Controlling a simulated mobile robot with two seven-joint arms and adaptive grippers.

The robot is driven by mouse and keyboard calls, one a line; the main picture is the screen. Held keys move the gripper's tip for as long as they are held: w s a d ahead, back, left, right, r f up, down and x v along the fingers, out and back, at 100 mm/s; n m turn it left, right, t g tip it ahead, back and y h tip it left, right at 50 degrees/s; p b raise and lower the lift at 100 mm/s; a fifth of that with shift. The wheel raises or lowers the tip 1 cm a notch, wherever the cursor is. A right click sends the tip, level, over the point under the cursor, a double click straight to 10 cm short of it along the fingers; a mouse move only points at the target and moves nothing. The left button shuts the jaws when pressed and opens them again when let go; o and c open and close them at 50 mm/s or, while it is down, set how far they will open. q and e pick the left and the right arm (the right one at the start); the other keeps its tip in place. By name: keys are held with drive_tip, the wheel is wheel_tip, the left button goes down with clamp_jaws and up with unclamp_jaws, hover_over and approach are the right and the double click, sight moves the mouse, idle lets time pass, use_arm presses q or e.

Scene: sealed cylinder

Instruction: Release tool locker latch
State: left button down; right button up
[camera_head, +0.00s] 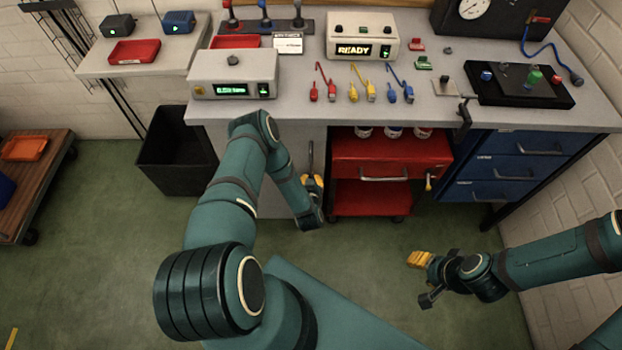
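A pale grey cabinet front (285,150) stands under the left part of the bench, partly hidden by my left arm. A thin dark upright bar (311,156), like a handle or latch lever, shows on or near its right side. My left gripper (312,182), with yellow fingertips, is at the bar's lower end. I cannot tell whether it grips the bar or is only beside it. My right gripper (419,259), also yellow-tipped, is over the floor at lower right, apart from everything; its finger opening is unclear. No part is clearly marked as the tool locker latch.
Blue drawers (510,165) are farther right. A black bin (172,150) is left. The bench (300,110) holds devices and cables. Green floor lies open in front.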

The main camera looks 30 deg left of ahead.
idle(0.6)
use_arm(q)
drive_tip(key=c, duration=1)
unclamp_jaws()
drive_tip(key=v, duration=1.2)
drive_tip(key=shift+d, duration=0.1)
drive_tip(key=shift+w, duration=0.1)
